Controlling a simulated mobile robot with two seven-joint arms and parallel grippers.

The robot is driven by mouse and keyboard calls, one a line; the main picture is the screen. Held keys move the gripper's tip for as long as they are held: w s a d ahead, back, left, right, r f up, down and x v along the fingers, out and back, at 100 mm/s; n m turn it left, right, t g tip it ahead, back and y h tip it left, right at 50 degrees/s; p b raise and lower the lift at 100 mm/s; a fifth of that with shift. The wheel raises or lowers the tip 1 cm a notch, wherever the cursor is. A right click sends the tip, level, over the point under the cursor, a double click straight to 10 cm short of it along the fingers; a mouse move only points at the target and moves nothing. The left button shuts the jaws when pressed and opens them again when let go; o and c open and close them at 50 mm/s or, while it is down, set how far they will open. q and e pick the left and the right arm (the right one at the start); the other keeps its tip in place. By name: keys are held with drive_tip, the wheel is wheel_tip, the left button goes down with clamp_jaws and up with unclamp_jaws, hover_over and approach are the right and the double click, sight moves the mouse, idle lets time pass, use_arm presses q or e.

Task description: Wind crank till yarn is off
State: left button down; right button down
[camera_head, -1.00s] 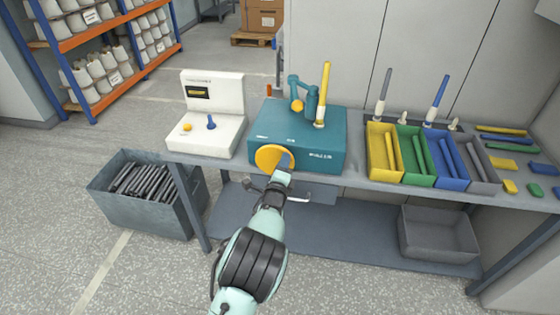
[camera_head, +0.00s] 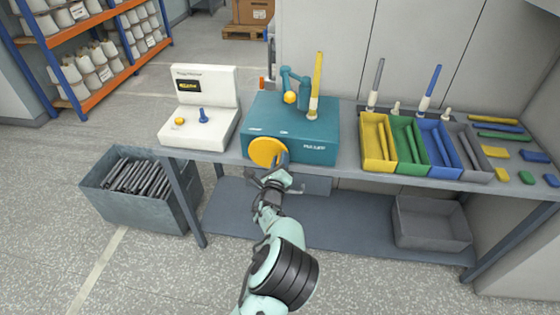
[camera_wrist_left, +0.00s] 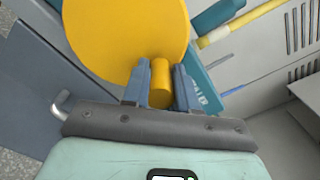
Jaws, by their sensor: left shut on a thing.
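The teal winder box (camera_head: 318,128) stands on the bench with a round yellow crank disc (camera_head: 265,150) on its front. My left gripper (camera_head: 279,164) is at the lower right of the disc. In the left wrist view, my left gripper's fingers (camera_wrist_left: 160,88) are shut on the yellow crank knob (camera_wrist_left: 160,74), in front of the yellow disc (camera_wrist_left: 120,30). A tall yellow bobbin (camera_head: 317,85) stands upright on the box. Beside it is a teal guide arm (camera_head: 304,92) with a yellow ball. I cannot tell how much yarn is wound. My right gripper is out of view.
A white console (camera_head: 210,128) with a small screen, a yellow button and a blue lever stands left of the winder. Yellow, green, blue and grey bins (camera_head: 380,150) are on the right. A crate of dark rods (camera_head: 145,205) stands on the floor at left.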

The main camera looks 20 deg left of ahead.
use_arm(q)
drive_tip(key=c, duration=0.9)
unclamp_jaws()
drive_tip(key=v, duration=1.3)
drive_tip(key=shift+s+d+p, duration=0.15)
drive_tip(key=shift+s+p, duration=0.05)
drive_tip(key=shift+p, duration=0.1)
